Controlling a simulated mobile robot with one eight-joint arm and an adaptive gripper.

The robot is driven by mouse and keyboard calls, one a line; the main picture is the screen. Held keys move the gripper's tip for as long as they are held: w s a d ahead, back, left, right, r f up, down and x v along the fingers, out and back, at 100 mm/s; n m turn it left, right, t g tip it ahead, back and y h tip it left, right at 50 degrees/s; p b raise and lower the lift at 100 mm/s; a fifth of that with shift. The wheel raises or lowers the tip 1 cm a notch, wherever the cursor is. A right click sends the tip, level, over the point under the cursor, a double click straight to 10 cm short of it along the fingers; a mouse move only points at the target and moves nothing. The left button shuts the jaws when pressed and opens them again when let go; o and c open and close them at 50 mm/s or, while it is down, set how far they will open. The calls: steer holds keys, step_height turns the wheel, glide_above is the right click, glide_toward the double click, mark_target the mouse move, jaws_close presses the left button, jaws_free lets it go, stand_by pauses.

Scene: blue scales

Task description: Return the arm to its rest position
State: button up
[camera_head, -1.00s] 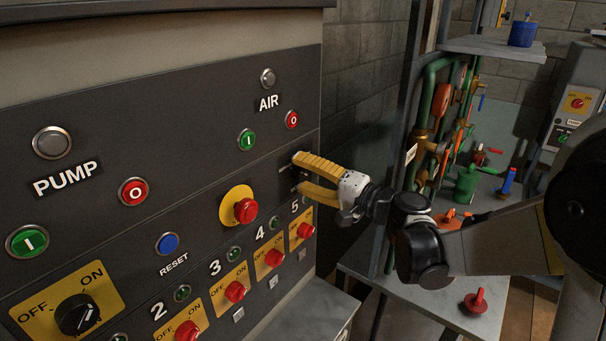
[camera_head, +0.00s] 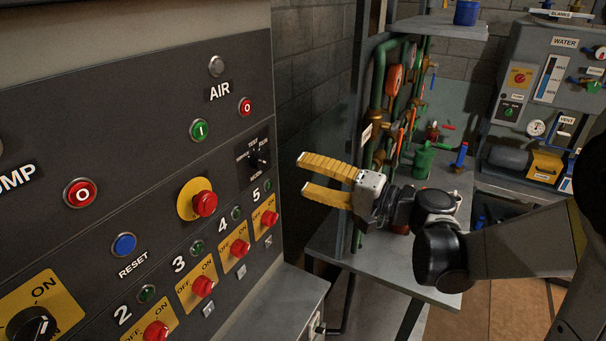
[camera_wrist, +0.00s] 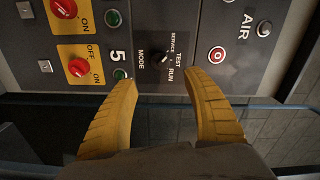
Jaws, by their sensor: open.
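My gripper (camera_head: 303,174) has yellow ribbed fingers that are apart with nothing between them. In the head view it stands in the air to the right of the dark control panel (camera_head: 100,130), clear of it. The black mode selector (camera_head: 258,160) on the panel is now in plain sight left of the fingertips. In the wrist view the fingers (camera_wrist: 165,85) point at the panel, with the mode selector (camera_wrist: 165,57) between and beyond the tips, its pointer by the TEST and SERVICE labels.
A red emergency button (camera_head: 204,204) and several red ON/OFF switches stick out from the panel. A grey bench (camera_head: 400,268) with pipework and a green valve (camera_head: 424,160) stands behind my arm. A water unit (camera_head: 530,100) is at the far right. Open air lies between panel and bench.

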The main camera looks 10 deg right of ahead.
steer(key=s+a+f+n+g+h+b, duration=0.25)
steer(key=s+f+h, duration=0.35)
steer(key=s+f, duration=0.3)
steer(key=s+d+f+n+h+b, duration=0.1)
steer(key=s+d+f+h, duration=0.2)
steer(key=s+d+h, duration=0.1)
steer(key=s+d+f+n+g+h+b, duration=0.1)
steer(key=s+d+f+h+b, duration=0.1)
steer(key=s+d+f+h, duration=0.2)
steer(key=s+d, duration=0.3)
steer(key=shift+d+n, duration=0.2)
steer(key=shift+n, duration=0.15)
steer(key=shift+g, duration=0.25)
